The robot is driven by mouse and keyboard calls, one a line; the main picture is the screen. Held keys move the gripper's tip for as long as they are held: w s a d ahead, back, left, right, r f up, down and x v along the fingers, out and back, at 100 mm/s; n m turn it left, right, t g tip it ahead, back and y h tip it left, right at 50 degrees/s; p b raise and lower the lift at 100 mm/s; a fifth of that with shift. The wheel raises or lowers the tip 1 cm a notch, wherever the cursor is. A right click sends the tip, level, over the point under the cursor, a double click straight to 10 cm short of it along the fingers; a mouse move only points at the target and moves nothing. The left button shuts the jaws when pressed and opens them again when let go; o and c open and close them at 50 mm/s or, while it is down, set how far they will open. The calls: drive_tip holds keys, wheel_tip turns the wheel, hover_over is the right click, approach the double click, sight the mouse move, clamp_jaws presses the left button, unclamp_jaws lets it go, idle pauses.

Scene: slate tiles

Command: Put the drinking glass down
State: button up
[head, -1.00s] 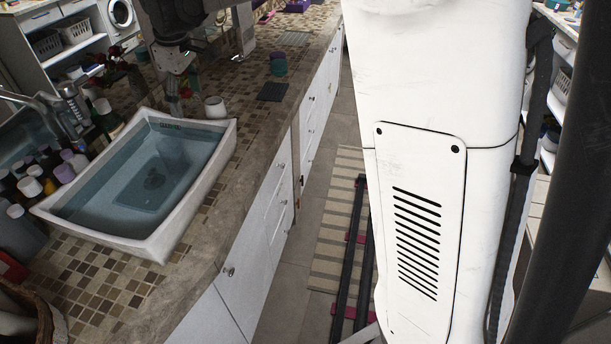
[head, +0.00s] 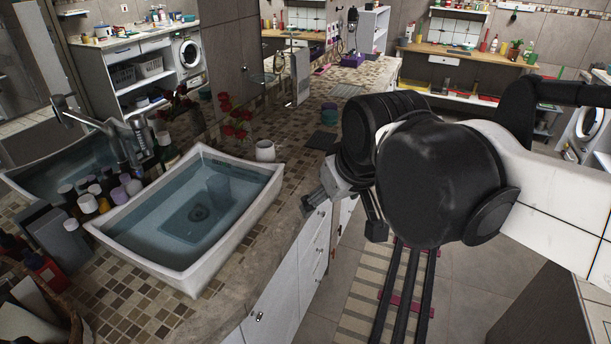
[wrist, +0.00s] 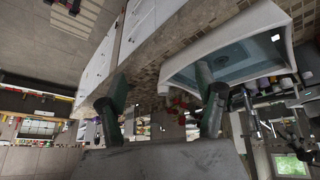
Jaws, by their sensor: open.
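My gripper (head: 343,214) is by the front edge of the tiled counter, to the right of the basin, partly hidden by my dark wrist. In the wrist view my gripper (wrist: 162,82) shows two dark green fingers spread wide, with nothing held between them. I cannot make out a drinking glass for certain. A faint, bluish upright shape (head: 220,187) shows inside the basin by the drain; I cannot tell whether it is a glass or a reflection.
The white-rimmed basin (head: 181,280) fills the near counter. A white pot (head: 265,151) with red flowers, a dark flat mat (head: 321,140) and a teal jar (head: 329,113) stand behind. Bottles (head: 95,196) crowd the left.

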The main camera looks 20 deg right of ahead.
drive_tip(key=s+d+f+m+t, duration=0.1)
drive_tip(key=s+f+m, duration=0.1)
drive_tip(key=s+f, duration=0.2)
drive_tip(key=shift+s+d, duration=0.3)
drive_tip(key=shift+s, duration=0.5)
drive_tip(key=shift+f, duration=0.1)
wheel_tip(320, 180, down, 4)
drive_tip(key=b, duration=0.3)
drive_tip(key=shift+r+b, duration=0.2)
drive_tip(key=shift+b, duration=0.15)
